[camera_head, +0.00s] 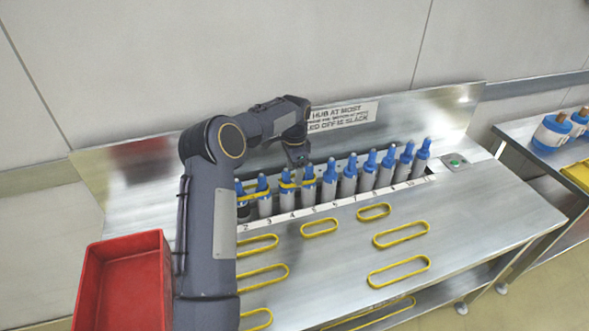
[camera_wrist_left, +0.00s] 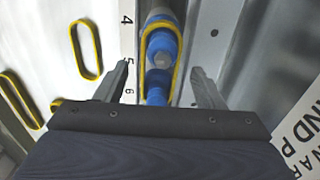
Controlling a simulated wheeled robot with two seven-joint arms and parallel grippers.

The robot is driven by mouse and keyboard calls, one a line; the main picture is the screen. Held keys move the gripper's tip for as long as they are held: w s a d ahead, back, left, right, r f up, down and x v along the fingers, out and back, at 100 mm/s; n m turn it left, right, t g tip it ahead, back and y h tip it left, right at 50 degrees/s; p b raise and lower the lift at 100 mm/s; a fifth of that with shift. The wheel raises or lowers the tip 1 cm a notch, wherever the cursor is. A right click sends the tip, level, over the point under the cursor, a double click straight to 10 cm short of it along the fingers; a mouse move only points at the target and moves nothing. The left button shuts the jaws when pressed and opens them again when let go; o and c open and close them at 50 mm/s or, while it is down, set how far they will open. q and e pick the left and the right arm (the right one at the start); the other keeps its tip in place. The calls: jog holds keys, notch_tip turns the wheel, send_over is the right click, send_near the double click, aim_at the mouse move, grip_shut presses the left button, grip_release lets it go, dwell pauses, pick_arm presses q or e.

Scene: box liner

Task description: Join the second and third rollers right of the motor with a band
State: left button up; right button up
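A row of grey rollers with blue tops stands along the numbered strip (camera_head: 335,205). A yellow band (camera_head: 288,184) loops around the tops of the two rollers by labels 4 and 5; in the left wrist view the band (camera_wrist_left: 176,78) surrounds two blue tops (camera_wrist_left: 160,45). Another yellow band (camera_head: 247,197) sits lower on the rollers by labels 2 and 3. My left gripper (camera_head: 298,160) is just above the banded pair. In its wrist view the fingers (camera_wrist_left: 160,85) are apart, one each side, clear of the band. The motor cannot be made out; my left arm hides the row's left end.
Several loose yellow bands, such as a long one (camera_head: 399,271) and a short one (camera_head: 374,211), lie on the steel bench (camera_head: 340,262). A red bin (camera_head: 125,280) stands at the lower left. A green button box (camera_head: 455,161) is at right.

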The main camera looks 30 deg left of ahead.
pick_arm(q)
notch_tip(320, 180, up, 8)
jog(key=shift+b, duration=0.4)
dwell(0.3)
jog(key=shift+s+f, duration=0.1)
jog(key=shift+f, duration=0.05)
